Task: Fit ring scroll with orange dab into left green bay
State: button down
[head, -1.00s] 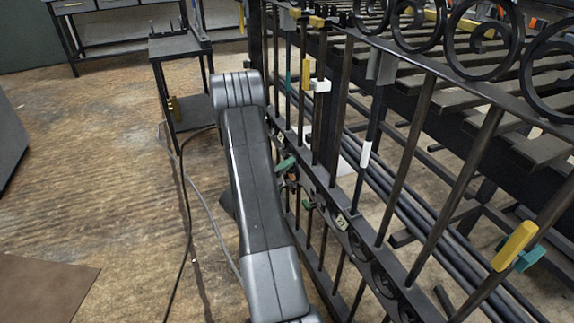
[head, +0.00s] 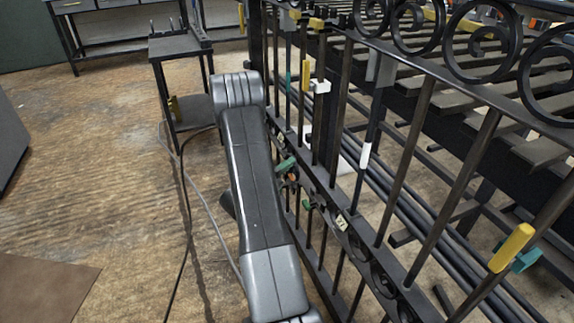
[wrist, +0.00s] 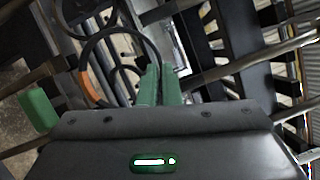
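In the wrist view, a dark ring scroll with an orange dab (wrist: 88,88) lies just beyond my gripper. My gripper (wrist: 159,72) has two green fingers close together at the right side of the ring, and they appear shut on its rim. A green block (wrist: 38,109) shows at the left of the wrist view. In the head view, my arm hides most of the gripper and ring. A small orange patch (head: 292,177) shows beside the arm, between green pieces (head: 285,164) and (head: 307,205) at the gate's lower band. I cannot tell which bay the ring faces.
The black gate (head: 405,175) stands close along the right of my arm, with scrolls on its top band and yellow (head: 512,248) and white (head: 365,155) tags on bars. A small dark stand (head: 180,45) is behind. The floor at left is mostly clear.

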aim_at(292, 169)
jog(key=shift+f+b, duration=0.8)
jog(key=shift+f, duration=0.7)
dwell(1.3)
jog(key=c, duration=1.6)
grip_release()
jog(key=shift+s, duration=0.1)
jog(key=shift+o, duration=0.2)
jog(key=shift+f, duration=0.1)
jog(key=p+v, duration=0.3)
jog(key=v, duration=1)
jog(key=shift+s+a, duration=0.25)
jog(key=b+x, duration=0.2)
jog(key=x, duration=1)
jog(key=shift+w+d+b, duration=0.15)
jog(key=shift+w+b, duration=0.1)
jog(key=shift+b, duration=0.1)
